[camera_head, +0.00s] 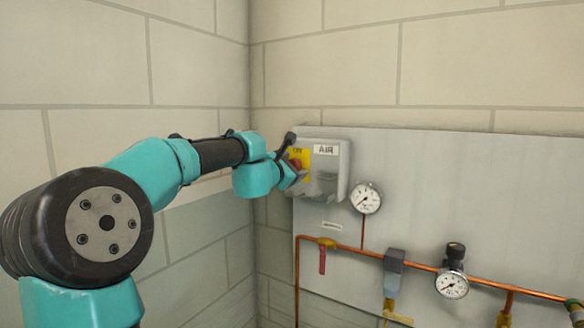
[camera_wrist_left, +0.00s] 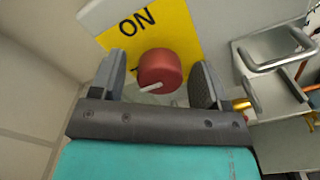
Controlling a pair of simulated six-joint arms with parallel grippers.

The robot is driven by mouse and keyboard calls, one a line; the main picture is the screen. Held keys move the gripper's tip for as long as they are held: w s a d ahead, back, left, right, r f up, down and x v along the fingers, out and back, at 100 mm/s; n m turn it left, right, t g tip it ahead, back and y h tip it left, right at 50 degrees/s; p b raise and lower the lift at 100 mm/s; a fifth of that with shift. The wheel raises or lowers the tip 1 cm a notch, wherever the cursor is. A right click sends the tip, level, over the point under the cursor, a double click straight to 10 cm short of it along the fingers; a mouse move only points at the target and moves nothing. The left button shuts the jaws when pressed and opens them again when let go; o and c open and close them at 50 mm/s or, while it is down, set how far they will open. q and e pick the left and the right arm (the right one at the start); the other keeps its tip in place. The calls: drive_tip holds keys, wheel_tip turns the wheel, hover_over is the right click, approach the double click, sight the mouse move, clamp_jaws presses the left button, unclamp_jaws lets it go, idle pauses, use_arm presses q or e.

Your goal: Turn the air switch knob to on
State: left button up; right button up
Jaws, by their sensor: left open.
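The air switch box (camera_head: 330,165) is a grey box labelled AIR on the wall panel, with a yellow plate (camera_head: 305,153) on its left face. The red knob (camera_wrist_left: 160,69) sits on this yellow plate, below the word ON in the left wrist view, and has a pale line near its lower edge. My left gripper (camera_wrist_left: 160,82) is open, with one finger on each side of the knob. Gaps show between the fingers and the knob. In the head view my left gripper (camera_head: 292,162) is at the left face of the box and partly covers the knob. My right gripper is not in view.
The grey panel (camera_head: 450,190) carries a round gauge (camera_head: 365,197), a copper pipe (camera_head: 450,273), a red-handled valve (camera_head: 322,258) and a regulator with a gauge (camera_head: 453,284). A metal handle (camera_wrist_left: 280,52) projects at the right in the wrist view. The left wall is close.

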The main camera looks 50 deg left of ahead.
use_arm(q)
drive_tip(key=c, duration=0.9)
drive_tip(key=shift+m, duration=0.3)
drive_tip(key=m, duration=0.3)
drive_tip(key=shift+m, duration=0.4)
drive_tip(key=m, duration=0.4)
drive_tip(key=shift+m, duration=0.3)
drive_tip(key=m, duration=0.4)
drive_tip(key=shift+f+m, duration=0.1)
drive_tip(key=shift+m, duration=2.4)
